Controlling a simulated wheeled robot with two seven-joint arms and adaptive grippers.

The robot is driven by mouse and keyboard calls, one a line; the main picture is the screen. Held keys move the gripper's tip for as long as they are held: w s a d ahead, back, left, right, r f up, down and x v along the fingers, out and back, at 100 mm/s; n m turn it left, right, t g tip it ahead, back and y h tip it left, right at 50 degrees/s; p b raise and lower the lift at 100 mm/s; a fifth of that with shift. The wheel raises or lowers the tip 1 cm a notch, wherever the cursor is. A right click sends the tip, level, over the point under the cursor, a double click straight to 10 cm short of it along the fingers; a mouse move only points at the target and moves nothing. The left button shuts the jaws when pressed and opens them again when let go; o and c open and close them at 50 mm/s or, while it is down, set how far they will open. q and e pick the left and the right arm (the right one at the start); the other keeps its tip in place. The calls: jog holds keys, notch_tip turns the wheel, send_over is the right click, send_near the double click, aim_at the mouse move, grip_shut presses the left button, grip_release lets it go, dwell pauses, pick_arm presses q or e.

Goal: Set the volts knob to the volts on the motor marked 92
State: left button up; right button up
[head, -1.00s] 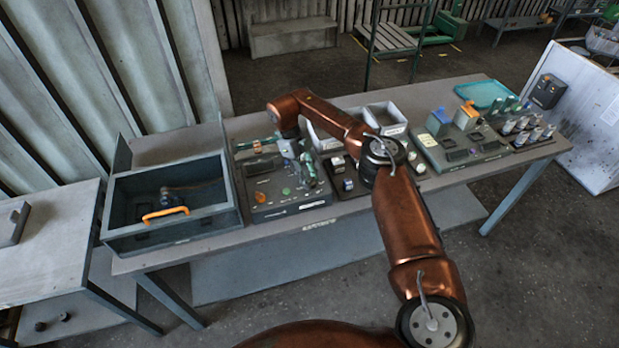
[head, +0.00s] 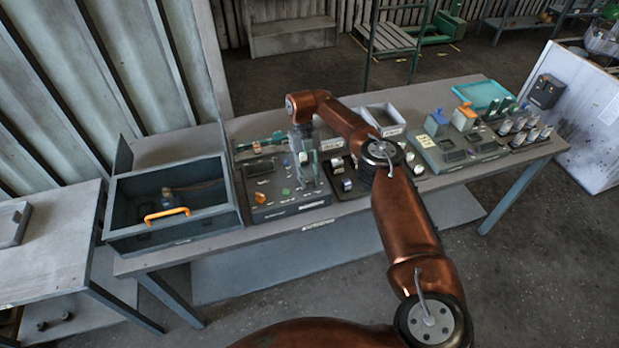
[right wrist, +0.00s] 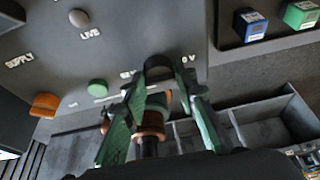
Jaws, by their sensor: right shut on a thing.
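A grey control panel (head: 293,208) stands on the table; the right wrist view (right wrist: 110,35) also shows its top, with SUPPLY and LIVE markings. My right gripper (head: 306,172) points down over the panel's right part. In the right wrist view its green fingers (right wrist: 160,85) close around a dark round knob (right wrist: 159,66), beside a marking that seems to read "0 V". The fingers partly hide the knob's scale, so I cannot read its setting. I cannot make out a motor marked 92. My left gripper is not in view.
The panel also has an orange switch (head: 260,198) and a green button (head: 285,191). An open grey box with an orange handle (head: 166,215) stands left. Labelled small blocks (right wrist: 250,24) sit right of the panel. A white bin (head: 384,116) and several cylinders (head: 518,127) are farther right.

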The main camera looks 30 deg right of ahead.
jog(key=shift+w+r, duration=0.1)
dwell(0.3)
jog(key=o, duration=1.2)
jog(key=shift+c, duration=0.2)
jog(key=v, duration=0.7)
jog(key=shift+r, duration=0.15)
